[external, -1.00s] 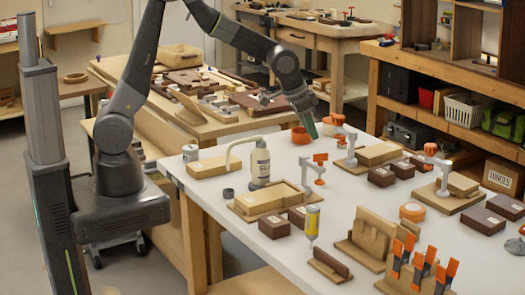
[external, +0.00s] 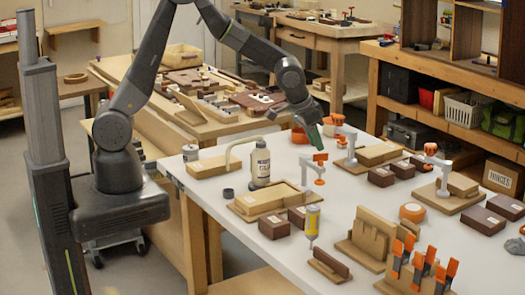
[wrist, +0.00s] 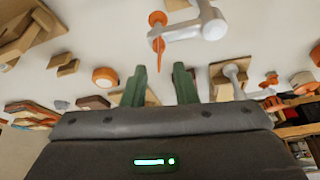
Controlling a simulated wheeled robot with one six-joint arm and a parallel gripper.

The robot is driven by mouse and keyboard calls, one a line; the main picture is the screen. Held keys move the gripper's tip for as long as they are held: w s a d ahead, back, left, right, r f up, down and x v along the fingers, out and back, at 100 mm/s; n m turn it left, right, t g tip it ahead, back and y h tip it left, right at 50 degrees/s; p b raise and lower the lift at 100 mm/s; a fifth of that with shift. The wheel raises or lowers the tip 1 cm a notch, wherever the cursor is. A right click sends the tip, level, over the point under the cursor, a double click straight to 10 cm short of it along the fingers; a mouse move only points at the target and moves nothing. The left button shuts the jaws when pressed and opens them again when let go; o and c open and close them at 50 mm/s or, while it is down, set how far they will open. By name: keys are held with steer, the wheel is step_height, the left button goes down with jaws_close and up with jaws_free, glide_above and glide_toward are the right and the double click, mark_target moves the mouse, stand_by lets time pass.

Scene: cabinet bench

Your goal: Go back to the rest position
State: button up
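My gripper (external: 314,138) hangs over the far left part of the white bench, pointing down. It is near an orange ring-shaped piece (external: 299,135) and a white clamp with an orange handle (external: 319,171). In the wrist view, the two green fingers of my gripper (wrist: 160,86) stand apart with nothing held between them. The orange handle of a clamp (wrist: 157,42) shows beyond the gap, apart from the fingers. My arm is reaching forward from the column and bends down at the wrist.
The white bench (external: 205,212) carries a glue bottle (external: 260,163), a wooden tray (external: 270,201), dark boxes (external: 274,226), several clamps and orange-handled tools (external: 420,268). A second wooden bench (external: 225,127) with parts stands behind. Space above the benches looks free.

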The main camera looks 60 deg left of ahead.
steer(key=d+b+v, duration=0.1)
steer(key=v, duration=0.9)
steer(key=shift+w+d+m+g+y, duration=0.15)
steer(key=shift+w+m+g, duration=0.4)
steer(key=shift+m, duration=0.9)
steer(key=shift+w+a+m+g+y, duration=0.1)
steer(key=shift+w+m+g, duration=0.1)
steer(key=shift+w+m, duration=1)
steer(key=shift+w+d+m+g+y, duration=0.15)
steer(key=shift+w+m+g, duration=0.2)
steer(key=shift+m, duration=1.4)
